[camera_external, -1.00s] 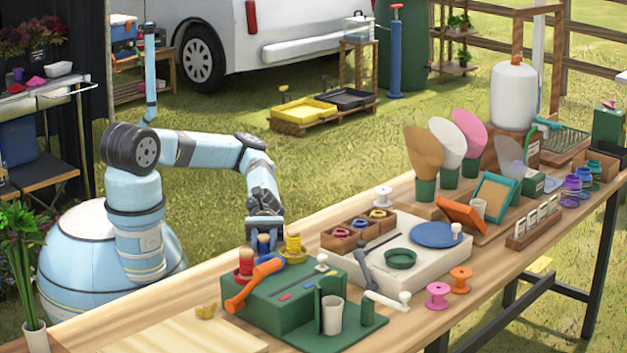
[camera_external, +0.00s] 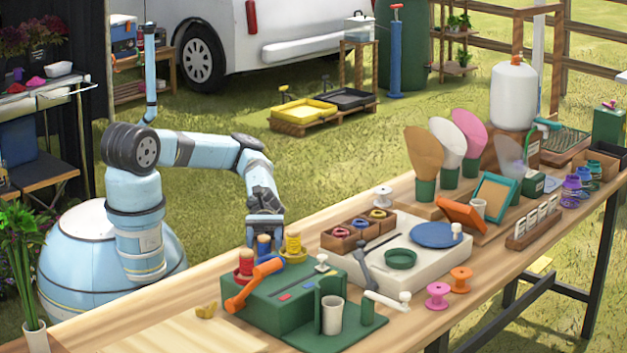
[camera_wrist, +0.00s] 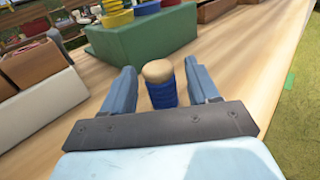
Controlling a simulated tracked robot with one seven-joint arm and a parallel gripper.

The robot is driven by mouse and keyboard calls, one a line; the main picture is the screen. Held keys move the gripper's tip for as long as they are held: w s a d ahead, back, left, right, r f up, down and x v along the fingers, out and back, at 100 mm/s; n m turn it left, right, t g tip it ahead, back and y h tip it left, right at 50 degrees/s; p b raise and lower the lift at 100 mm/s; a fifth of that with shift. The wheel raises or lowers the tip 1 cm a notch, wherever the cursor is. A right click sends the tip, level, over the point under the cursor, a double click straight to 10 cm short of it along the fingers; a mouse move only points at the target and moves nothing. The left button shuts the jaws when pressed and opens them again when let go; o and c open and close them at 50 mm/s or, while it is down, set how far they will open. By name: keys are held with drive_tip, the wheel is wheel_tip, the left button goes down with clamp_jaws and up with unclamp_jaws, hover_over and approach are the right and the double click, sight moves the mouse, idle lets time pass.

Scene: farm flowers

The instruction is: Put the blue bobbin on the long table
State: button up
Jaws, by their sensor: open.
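The blue bobbin (camera_wrist: 160,85), blue-wound with a pale wooden top, is between my fingers in the wrist view, with a gap on each side. It appears to stand upright on the long table (camera_wrist: 235,60), beside the green box; its foot is hidden.
The green box (camera_external: 290,305) carries a red bobbin (camera_external: 246,262), a yellow bobbin (camera_external: 293,242) and an orange handle (camera_external: 255,283). A white block (camera_external: 430,275) with wooden trays stands to its right.

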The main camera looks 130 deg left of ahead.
drive_tip(key=shift+v, duration=5.6)
